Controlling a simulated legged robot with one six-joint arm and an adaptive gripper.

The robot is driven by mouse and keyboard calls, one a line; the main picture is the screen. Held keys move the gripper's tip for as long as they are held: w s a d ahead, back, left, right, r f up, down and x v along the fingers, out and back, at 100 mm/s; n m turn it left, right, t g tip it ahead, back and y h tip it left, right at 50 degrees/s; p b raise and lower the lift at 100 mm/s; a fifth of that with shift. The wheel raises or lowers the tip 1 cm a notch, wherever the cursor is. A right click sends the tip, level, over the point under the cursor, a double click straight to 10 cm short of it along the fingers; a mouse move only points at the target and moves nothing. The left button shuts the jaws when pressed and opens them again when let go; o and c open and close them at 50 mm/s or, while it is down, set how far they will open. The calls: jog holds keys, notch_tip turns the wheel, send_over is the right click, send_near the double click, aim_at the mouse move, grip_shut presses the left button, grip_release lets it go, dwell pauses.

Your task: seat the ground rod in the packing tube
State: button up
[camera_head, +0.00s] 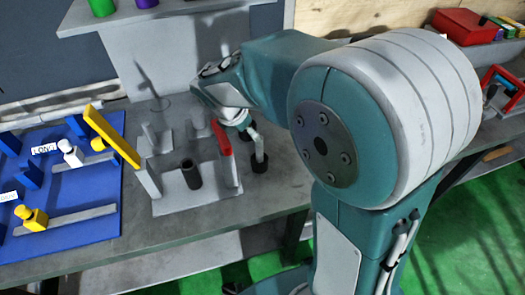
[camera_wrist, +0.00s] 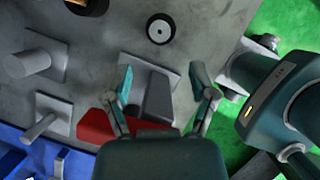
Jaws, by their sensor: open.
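My gripper (camera_wrist: 168,82) is open in the wrist view, with its two teal fingers spread apart. A grey post on a square plate (camera_wrist: 150,88) shows between and beyond them; I cannot tell if they touch it. In the head view my gripper (camera_head: 245,128) is over the table beside the red bar, its fingertips partly hidden. A dark upright tube (camera_head: 191,174) stands on a grey plate; it may be the packing tube. A short black cylinder (camera_head: 259,163) stands below my gripper. A black-rimmed pale disc (camera_wrist: 160,29) shows in the wrist view. I cannot clearly identify the ground rod.
A blue mat (camera_head: 90,231) with yellow and blue pieces lies left. A shelf (camera_head: 130,15) is behind. Open grey tabletop (camera_head: 180,222) lies in front.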

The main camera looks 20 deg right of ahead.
aim_at(260, 153)
jog(key=x, duration=0.4)
jog(key=d+x, duration=0.1)
jog(key=x, duration=0.2)
jog(key=shift+w+d+r, duration=0.1)
jog(key=shift+r, duration=0.2)
jog(key=shift+w+a+f, duration=0.1)
jog(key=shift+a+f, duration=0.35)
jog(key=shift+a, duration=0.1)
jog(key=c, duration=0.9)
jog(key=shift+d, duration=0.4)
grip_shut()
